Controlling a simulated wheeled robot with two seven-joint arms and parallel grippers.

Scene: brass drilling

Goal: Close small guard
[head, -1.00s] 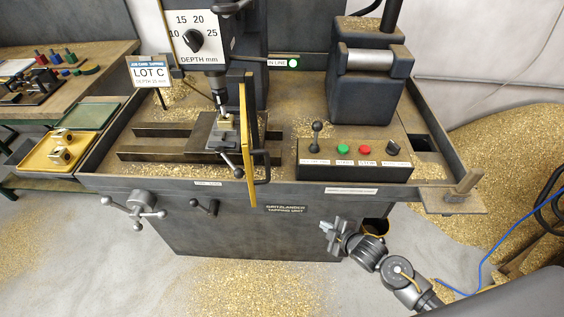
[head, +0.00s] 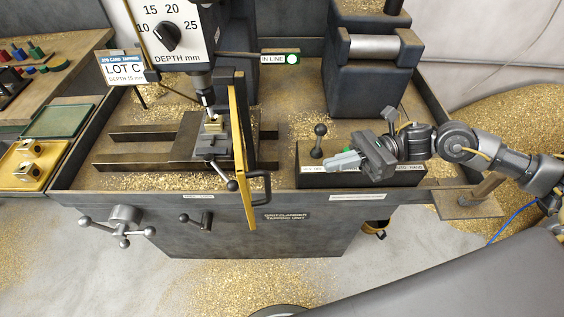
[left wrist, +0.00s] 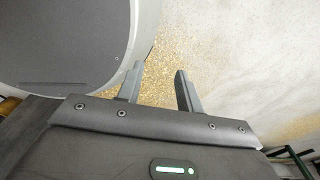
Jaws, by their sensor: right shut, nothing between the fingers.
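The small guard (head: 241,150) is a yellow-edged panel seen nearly edge-on in the head view. It stands out toward me at the right of the drill spindle and vise, with a dark handle (head: 265,188) on its right side. A small brass part (head: 213,124) sits in the vise (head: 210,143) under the spindle. My left gripper (left wrist: 157,72) is open and empty over the chip-strewn floor in the left wrist view.
The control box (head: 400,176) with its lever (head: 319,140) lies beneath and beside my right gripper. A depth dial (head: 166,38) and lot sign (head: 122,69) stand left. A yellow tray (head: 12,180) holds brass parts. Space between handle and gripper looks clear.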

